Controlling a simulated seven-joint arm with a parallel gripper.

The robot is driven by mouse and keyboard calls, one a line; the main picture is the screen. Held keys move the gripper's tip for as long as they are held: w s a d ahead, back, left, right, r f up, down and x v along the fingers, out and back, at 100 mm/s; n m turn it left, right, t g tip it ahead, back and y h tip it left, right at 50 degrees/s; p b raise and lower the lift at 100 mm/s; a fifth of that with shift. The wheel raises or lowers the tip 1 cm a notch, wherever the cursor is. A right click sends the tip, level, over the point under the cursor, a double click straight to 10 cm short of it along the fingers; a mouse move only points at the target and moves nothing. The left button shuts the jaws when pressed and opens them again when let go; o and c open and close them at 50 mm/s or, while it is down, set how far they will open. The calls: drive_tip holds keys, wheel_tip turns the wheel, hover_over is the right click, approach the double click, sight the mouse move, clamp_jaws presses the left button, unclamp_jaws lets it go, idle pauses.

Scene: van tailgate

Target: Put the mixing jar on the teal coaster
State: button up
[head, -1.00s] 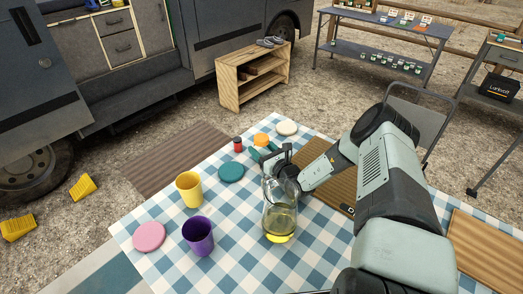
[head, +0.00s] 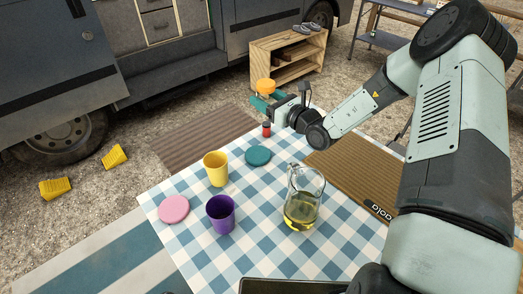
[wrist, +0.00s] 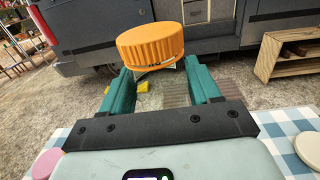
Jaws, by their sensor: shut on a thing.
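The teal coaster (head: 258,156) lies flat and bare, behind and left of the jar. My gripper (head: 263,101) is raised beyond the table's far end, well away from both.
A yellow cup (head: 216,169), a purple cup (head: 221,214) and a pink disc (head: 174,209) stand left of the jar. A small red jar (head: 267,129) is behind the coaster. A cream disc (wrist: 310,150) shows in the wrist view. A brown board (head: 350,172) lies right.

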drive_tip(key=s+a+r+n+g, duration=0.1)
drive_tip(key=s+a+r, duration=0.1)
drive_tip(key=y, duration=0.1)
hover_over(258, 154)
drive_tip(key=shift+g, duration=0.3)
drive_tip(key=shift+f, duration=9)
drive_tip(key=shift+f, duration=0.15)
drive_tip(key=o, duration=1.1)
drive_tip(key=shift+s, duration=0.1)
drive_tip(key=shift+o, duration=0.2)
